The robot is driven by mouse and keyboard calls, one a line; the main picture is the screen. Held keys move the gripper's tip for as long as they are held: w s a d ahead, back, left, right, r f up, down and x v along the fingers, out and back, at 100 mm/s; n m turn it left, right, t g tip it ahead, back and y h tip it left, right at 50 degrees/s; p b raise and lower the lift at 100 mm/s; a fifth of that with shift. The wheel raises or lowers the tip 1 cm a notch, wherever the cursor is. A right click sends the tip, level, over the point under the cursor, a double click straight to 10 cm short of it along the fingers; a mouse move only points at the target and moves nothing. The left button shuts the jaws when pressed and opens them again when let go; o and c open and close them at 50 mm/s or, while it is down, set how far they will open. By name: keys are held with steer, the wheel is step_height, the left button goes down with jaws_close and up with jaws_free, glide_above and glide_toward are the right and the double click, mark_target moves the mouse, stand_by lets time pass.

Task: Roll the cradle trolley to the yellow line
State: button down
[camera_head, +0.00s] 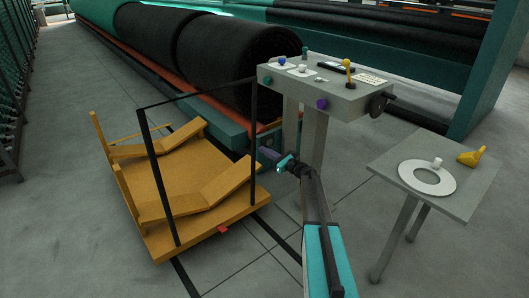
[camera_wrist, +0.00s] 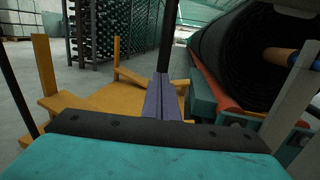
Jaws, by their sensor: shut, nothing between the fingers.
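The cradle trolley (camera_head: 150,185) is a low orange-yellow platform with sloped cradle pieces and a black push frame (camera_head: 147,160). It stands on the floor at the left of the head view, beside the roll machine. It also shows in the wrist view (camera_wrist: 95,98). My gripper (camera_head: 266,153) has purple fingers, shut and empty, just right of the frame's right post. In the wrist view, the fingers (camera_wrist: 160,98) point toward that black post (camera_wrist: 167,38); whether they touch it I cannot tell. I cannot make out a yellow line in either view.
A grey control console (camera_head: 325,88) with knobs and a yellow-topped lever stands behind my arm. Large black rolls (camera_head: 235,60) lie in the teal machine. A small table (camera_head: 445,200) at right holds a white ring (camera_head: 405,172). Floor lies open at front left.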

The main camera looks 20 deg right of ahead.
steer(key=r+v, duration=0.1)
steer(key=v, duration=1.2)
steer(key=shift+s+f+p, duration=0.3)
steer(key=shift+f, duration=0.15)
steer(key=s+a+f+n+g+y, duration=0.1)
steer(key=s+a+f+n+g, duration=0.4)
steer(key=a+f, duration=0.65)
steer(key=s+a+f+n+g+y, duration=0.1)
steer(key=s+a+f+n+g, duration=0.55)
steer(key=a, duration=0.75)
steer(key=s+a+f+n+g+h, duration=0.1)
steer(key=s+a+f+n+g, duration=0.15)
steer(key=s+a+f, duration=0.7)
steer(key=s+a+f+n+g+h, duration=0.2)
steer(key=s+f+n, duration=0.15)
steer(key=s, duration=0.45)
steer(key=s+a+f+n+g+h, duration=0.15)
steer(key=s+n, duration=0.25)
steer(key=s, duration=0.4)
steer(key=s+d+f+n+g+h, duration=0.1)
steer(key=s+n+g+h, duration=0.1)
steer(key=s+n, duration=0.3)
steer(key=s+d+f+n+g+h, duration=0.1)
steer(key=s+n+h, duration=0.3)
steer(key=s, duration=0.8)
steer(key=shift+d+f+n+g, duration=0.35)
steer(key=shift+g, duration=0.2)
